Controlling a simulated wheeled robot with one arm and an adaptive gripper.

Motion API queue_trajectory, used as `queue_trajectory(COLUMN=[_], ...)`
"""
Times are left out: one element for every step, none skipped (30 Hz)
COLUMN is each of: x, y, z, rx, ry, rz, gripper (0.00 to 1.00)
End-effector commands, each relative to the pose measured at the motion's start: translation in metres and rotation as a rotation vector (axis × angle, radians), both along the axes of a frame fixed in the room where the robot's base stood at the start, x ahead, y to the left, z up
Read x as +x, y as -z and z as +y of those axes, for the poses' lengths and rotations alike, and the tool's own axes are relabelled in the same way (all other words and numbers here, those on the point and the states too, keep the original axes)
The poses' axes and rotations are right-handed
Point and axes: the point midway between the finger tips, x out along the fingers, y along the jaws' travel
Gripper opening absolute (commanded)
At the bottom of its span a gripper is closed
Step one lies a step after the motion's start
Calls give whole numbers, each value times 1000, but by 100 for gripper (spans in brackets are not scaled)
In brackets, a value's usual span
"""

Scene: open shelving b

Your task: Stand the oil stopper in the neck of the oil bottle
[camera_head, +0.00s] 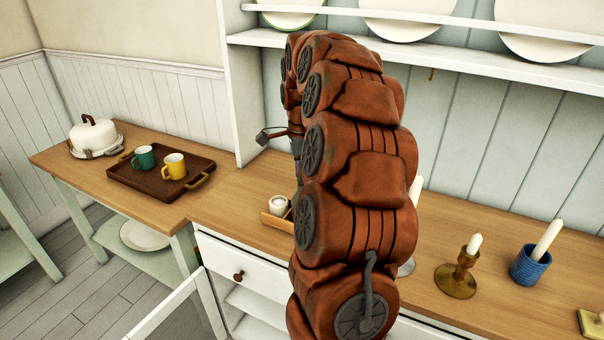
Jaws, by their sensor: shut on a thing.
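Neither the oil stopper nor the oil bottle can be made out in the head view; my own rust-brown arm stands in front of the middle of the counter and may cover them.
A small wooden tray (270,222) with a white jar (278,206) stands left of my arm. To the right are a brass candlestick (457,277) and a blue pot with a candle (531,265). A brown tray (127,179) with two mugs lies further left. Plates line the shelf (450,37) above.

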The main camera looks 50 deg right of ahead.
Motion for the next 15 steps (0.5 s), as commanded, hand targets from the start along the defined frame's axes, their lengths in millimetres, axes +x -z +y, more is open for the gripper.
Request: queue_trajectory(x=[-1,-1,-1,-1,-1,-1,-1,-1,-1,-1,-1,0,0,0,0], y=[5,5,4,4,3,3,2,2,1,1,1,0,0,0,0], z=[2,2,1,1,1,1,1,1,1,1,1,1,0,0,0], rx=[8,8,7,7,6,5,4,3,2,2,2,1,1,1,1], ry=[-1,-1,-1,-1,-1,-1,0,0,0,0,0,0,0,0,0], rz=[9,9,8,7,7,5,4,4,3,3,2,2,2,1,1], gripper=[50,53,57,60,63,68,71,74,78,81,84,86,86,86,86])
